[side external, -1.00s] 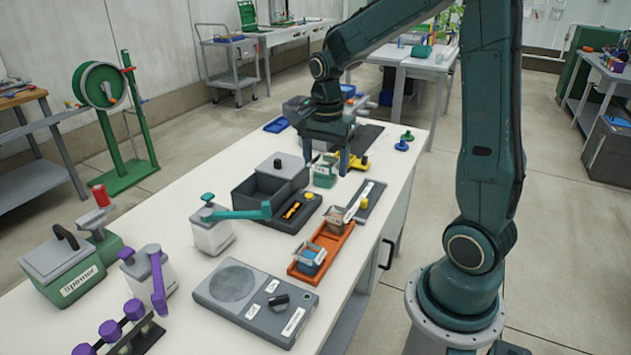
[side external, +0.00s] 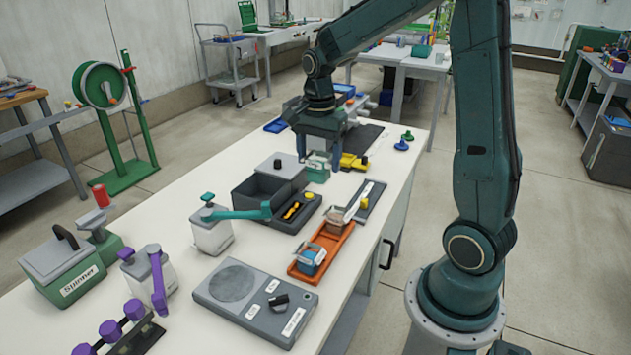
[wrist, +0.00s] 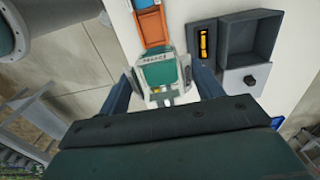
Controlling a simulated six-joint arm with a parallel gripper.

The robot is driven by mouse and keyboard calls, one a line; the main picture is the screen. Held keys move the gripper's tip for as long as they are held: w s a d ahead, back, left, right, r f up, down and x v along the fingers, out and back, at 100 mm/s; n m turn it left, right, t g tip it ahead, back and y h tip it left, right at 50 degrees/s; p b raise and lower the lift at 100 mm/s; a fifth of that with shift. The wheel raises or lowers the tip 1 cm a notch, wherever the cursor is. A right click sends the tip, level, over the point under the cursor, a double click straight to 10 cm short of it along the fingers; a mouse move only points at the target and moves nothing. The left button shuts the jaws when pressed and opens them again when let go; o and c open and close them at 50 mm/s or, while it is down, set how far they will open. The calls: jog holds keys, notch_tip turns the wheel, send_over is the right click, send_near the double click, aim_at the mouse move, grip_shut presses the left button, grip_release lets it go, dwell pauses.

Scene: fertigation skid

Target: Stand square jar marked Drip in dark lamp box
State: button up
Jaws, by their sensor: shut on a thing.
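My gripper (side external: 319,160) points down over the far part of the bench and is shut on a teal-green square jar (side external: 317,174) with a pale top. In the wrist view the jar (wrist: 162,74) sits between the two fingers, with a pale label strip too small to read surely. The dark grey lamp box (side external: 245,204) is left of the jar and nearer the camera. Its open, empty-looking compartment also shows in the wrist view (wrist: 250,38). A grey block with a dark knob (side external: 284,168) adjoins the box, as does a panel with a yellow-and-black part (side external: 293,210).
An orange tray (side external: 327,252) with small containers lies in front of the box. A white canister with a teal lever (side external: 212,232) stands left, its lever reaching toward the box. Yellow (side external: 354,162) and blue (side external: 401,145) items stand right of the gripper.

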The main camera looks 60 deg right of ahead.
jog(key=w+d+f, duration=0.3)
jog(key=w+f, duration=0.1)
jog(key=w, duration=0.7)
jog(key=w+d+f, duration=0.3)
jog(key=w+f, duration=0.1)
jog(key=w, duration=0.7)
jog(key=shift+d+f, duration=0.15)
jog(key=shift+f, duration=0.25)
jog(key=shift+f, duration=0.1)
jog(key=shift+f, duration=5.15)
jog(key=o, duration=1.1)
